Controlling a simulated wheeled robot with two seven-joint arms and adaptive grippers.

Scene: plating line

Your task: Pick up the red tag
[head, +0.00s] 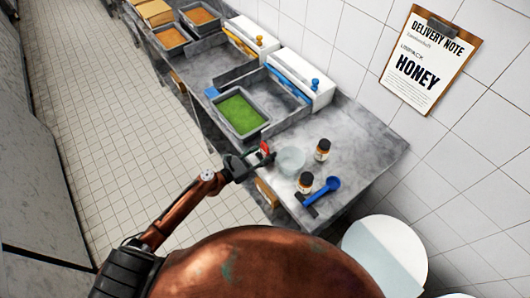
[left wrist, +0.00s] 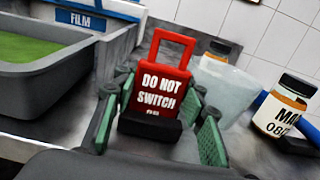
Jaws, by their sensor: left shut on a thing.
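The red tag (left wrist: 160,88) reads "DO NOT SWITCH" and has a square loop at its top. It stands upright between the green-padded fingers of my left gripper (left wrist: 160,125) in the left wrist view. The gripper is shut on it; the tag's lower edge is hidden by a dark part. In the head view the tag (head: 264,147) is a small red piece at the tip of my left gripper (head: 250,160), over the front edge of the counter. My right gripper is not in view.
A grey tray of green stuff (head: 238,113) lies to the left. The counter's right end (head: 375,150) is clear.

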